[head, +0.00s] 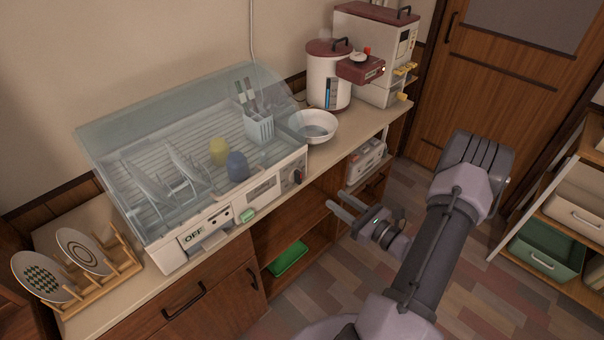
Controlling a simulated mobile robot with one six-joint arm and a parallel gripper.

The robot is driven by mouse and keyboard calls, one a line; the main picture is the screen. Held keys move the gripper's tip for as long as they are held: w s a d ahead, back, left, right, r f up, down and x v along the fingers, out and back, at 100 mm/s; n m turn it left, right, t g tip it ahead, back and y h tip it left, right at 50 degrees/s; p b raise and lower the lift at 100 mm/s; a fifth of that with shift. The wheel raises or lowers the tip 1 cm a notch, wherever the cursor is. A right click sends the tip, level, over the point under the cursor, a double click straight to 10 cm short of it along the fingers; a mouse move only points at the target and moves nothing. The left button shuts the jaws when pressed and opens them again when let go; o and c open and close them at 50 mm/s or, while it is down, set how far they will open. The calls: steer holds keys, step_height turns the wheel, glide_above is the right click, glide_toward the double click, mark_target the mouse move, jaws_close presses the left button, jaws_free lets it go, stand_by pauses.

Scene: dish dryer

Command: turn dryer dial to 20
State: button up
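The dish dryer (165,236) stands on the counter with its clear cover (170,110) closed over the dishes. Its dial (298,176) is a small dark knob at the right end of the front panel. The dial's numbers and pointer are too small to read. My gripper (333,201) is in front of the counter, to the right of and slightly below the dial in the picture. Its two fingers are apart with nothing between them, pointing left toward the dryer front, and they do not appear to touch the dial.
A white bowl (313,126), a rice cooker-like pot (328,78) and a white machine (374,50) stand right of the dryer. Plates in a wooden rack (101,279) stand at its left. Open shelves with a green tray (287,258) lie below. Floor is clear around my arm.

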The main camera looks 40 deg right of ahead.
mark_target(301, 175)
steer(key=w+b, duration=0.1)
steer(key=w, duration=0.3)
steer(key=w+b, duration=0.1)
steer(key=w, duration=0.4)
steer(key=w+a, duration=0.1)
steer(key=w, duration=0.4)
steer(key=shift+a+b, duration=0.1)
steer(key=shift+b, duration=0.3)
jaws_close()
